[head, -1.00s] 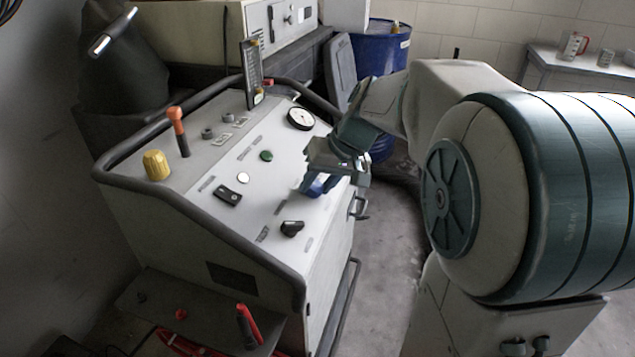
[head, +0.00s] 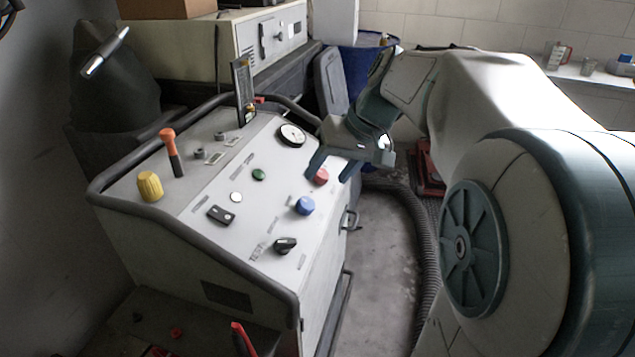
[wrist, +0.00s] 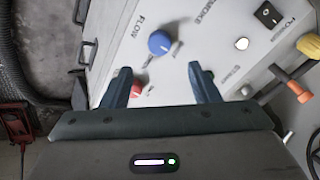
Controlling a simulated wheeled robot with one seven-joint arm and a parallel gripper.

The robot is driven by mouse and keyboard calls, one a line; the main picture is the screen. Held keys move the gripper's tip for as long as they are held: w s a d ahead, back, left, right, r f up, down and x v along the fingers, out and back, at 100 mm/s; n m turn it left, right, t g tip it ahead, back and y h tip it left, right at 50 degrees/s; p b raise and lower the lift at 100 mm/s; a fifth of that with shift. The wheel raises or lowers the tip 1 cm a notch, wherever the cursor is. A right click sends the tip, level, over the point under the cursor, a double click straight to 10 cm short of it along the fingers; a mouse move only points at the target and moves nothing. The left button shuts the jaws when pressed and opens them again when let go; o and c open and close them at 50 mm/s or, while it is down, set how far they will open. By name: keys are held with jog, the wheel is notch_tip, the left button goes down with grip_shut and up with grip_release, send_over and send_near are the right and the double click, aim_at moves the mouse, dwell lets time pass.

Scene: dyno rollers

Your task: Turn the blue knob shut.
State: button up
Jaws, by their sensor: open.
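The blue knob (head: 305,205) sits on the sloped white control panel (head: 225,238), near its right edge. In the wrist view the blue knob (wrist: 160,42) lies beyond the fingertips, roughly between their lines, beside the printed word FLOW. A pale pointer mark shows on it. My gripper (head: 332,168) is open and empty, above the panel by the red knob (head: 321,177) and apart from the blue knob. In the wrist view my gripper (wrist: 162,78) shows both fingers spread, with the red knob (wrist: 137,88) near the left finger.
The panel also carries a black knob (head: 285,245), a green button (head: 258,174), a black switch (head: 221,215), a gauge (head: 291,135), a yellow knob (head: 149,186) and an orange-topped lever (head: 171,150). A dark rail (head: 190,232) edges the panel. A hose (head: 415,235) lies on the floor at right.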

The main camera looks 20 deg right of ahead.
jog(key=shift+p+v, duration=0.3)
jog(key=shift+v, duration=1.95)
